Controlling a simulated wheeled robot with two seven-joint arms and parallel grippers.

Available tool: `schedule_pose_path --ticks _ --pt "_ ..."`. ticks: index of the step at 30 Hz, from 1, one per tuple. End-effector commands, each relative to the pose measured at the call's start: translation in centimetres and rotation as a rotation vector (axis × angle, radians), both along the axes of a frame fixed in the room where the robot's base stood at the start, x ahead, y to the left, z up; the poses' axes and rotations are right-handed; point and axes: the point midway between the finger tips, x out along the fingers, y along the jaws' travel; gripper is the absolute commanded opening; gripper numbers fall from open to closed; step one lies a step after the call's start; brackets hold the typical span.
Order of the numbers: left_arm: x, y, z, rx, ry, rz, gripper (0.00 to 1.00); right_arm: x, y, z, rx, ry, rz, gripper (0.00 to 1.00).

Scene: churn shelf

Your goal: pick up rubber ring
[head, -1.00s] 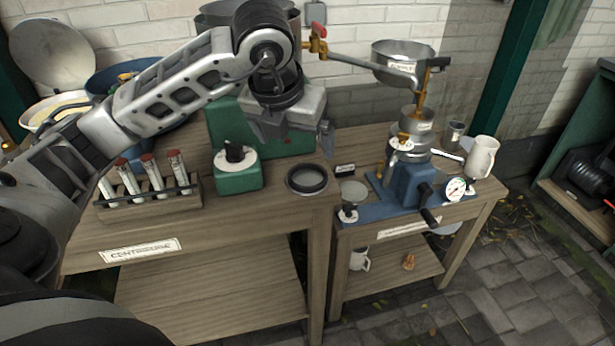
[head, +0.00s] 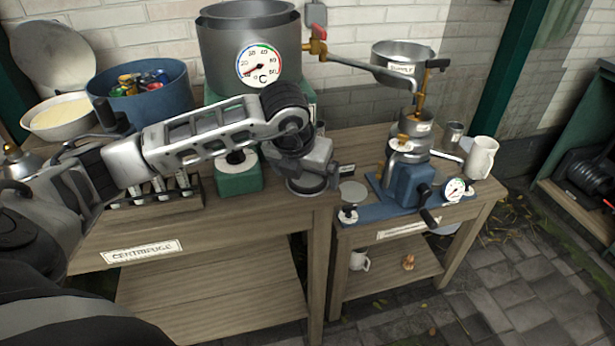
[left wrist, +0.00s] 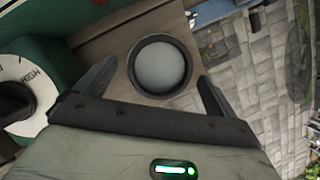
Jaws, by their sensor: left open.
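The rubber ring is a dark round ring (left wrist: 132,66) around a pale grey disc, lying on the wooden bench top near its front right corner. In the left wrist view it sits between and just beyond my fingertips. My left gripper (left wrist: 155,84) is open and empty, with one finger on each side of the ring in that view. In the head view my left gripper (head: 308,168) is right over the ring and hides most of it. I cannot tell the exact height gap. My right gripper is not in view.
A green box with a dial (head: 240,176) stands just left of the ring, close to my gripper. A rack of tubes (head: 160,192) is further left. A blue-based device with a gauge (head: 408,185) stands on the right bench. A large pot with a thermometer (head: 250,50) is behind.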

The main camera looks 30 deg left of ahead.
Motion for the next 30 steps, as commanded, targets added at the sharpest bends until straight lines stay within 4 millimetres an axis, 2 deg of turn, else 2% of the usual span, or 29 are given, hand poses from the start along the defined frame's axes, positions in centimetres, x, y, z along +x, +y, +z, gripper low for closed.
schedule_pose_path --ticks 2,3,6,8,20,26,30 --pt "0.0 0.0 0.0 0.000 0.000 0.000 0.95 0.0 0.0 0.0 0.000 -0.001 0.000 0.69" --pt "0.0 0.0 0.0 0.000 0.000 0.000 0.89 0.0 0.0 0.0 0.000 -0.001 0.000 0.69" --pt "0.0 0.0 0.0 0.000 0.001 0.000 0.61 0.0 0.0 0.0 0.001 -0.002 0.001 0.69" --pt "0.0 0.0 0.0 0.000 0.001 0.000 0.47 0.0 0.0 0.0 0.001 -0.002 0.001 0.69" --pt "0.0 0.0 0.5 -0.001 -0.001 0.000 0.47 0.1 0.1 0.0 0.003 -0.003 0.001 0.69" --pt "0.1 0.0 2.8 -0.001 -0.005 0.000 0.47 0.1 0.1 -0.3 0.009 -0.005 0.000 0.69" --pt "-2.0 -0.8 5.8 0.001 -0.007 -0.006 0.47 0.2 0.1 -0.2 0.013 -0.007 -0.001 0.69"
